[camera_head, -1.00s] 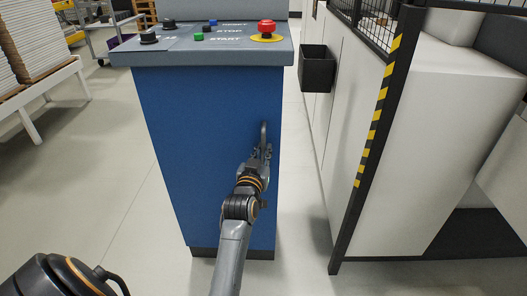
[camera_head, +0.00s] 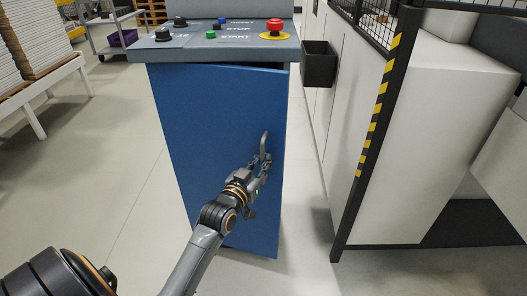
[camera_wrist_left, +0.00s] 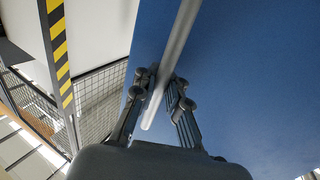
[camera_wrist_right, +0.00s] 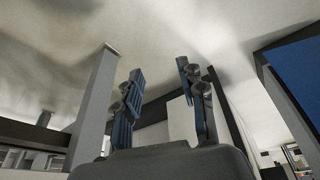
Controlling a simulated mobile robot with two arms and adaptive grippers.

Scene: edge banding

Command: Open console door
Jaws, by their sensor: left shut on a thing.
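The blue console door (camera_head: 215,140) stands slightly ajar, its right side swung out from under the grey console top (camera_head: 215,46). A grey bar handle (camera_head: 264,142) is upright near the door's right edge. My left gripper (camera_head: 259,165) is shut on the handle; in the left wrist view the fingers (camera_wrist_left: 160,88) close on both sides of the bar (camera_wrist_left: 172,60). The door also fills the right of that view (camera_wrist_left: 250,80). My right gripper (camera_wrist_right: 160,88) shows only in its own wrist view, its fingers apart with nothing between them.
Buttons and a red emergency stop (camera_head: 274,27) sit on the console top. A black bin (camera_head: 318,65) hangs on the white cabinet at right. A fence post with yellow and black stripes (camera_head: 377,120) stands right of the door. The floor before the door is clear.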

